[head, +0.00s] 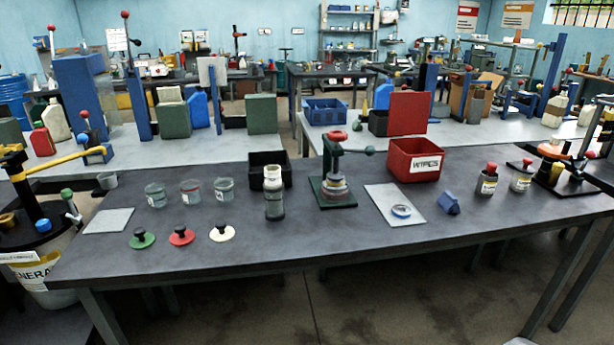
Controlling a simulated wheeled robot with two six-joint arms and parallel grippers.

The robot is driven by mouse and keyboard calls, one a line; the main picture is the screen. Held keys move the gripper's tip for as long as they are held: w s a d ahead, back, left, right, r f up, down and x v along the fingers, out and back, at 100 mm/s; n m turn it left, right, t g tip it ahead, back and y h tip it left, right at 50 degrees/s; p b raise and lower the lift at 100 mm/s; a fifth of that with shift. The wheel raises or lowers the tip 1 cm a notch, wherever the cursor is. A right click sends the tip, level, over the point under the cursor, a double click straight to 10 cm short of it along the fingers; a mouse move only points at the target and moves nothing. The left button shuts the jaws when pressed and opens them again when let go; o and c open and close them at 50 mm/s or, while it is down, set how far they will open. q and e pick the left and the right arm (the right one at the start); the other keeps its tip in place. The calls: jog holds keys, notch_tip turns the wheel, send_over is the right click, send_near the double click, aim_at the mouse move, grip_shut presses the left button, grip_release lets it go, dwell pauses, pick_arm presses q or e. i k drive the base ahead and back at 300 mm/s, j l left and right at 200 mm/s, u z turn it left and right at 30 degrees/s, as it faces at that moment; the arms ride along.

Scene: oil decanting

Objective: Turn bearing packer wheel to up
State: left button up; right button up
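A dark green bench device (333,196), which looks like the bearing packer, stands upright at the middle of the near table. A red wheel-like piece (336,136) is at its top, and a dark arm with a round knob (369,151) reaches right. A pale round dish sits at its base. I cannot tell the wheel's setting from here. Another device with an orange-red disc (551,150) stands at the table's right end. Neither of my grippers is in view.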

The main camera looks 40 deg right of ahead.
aim_at(338, 136)
jog(key=z, duration=1.4)
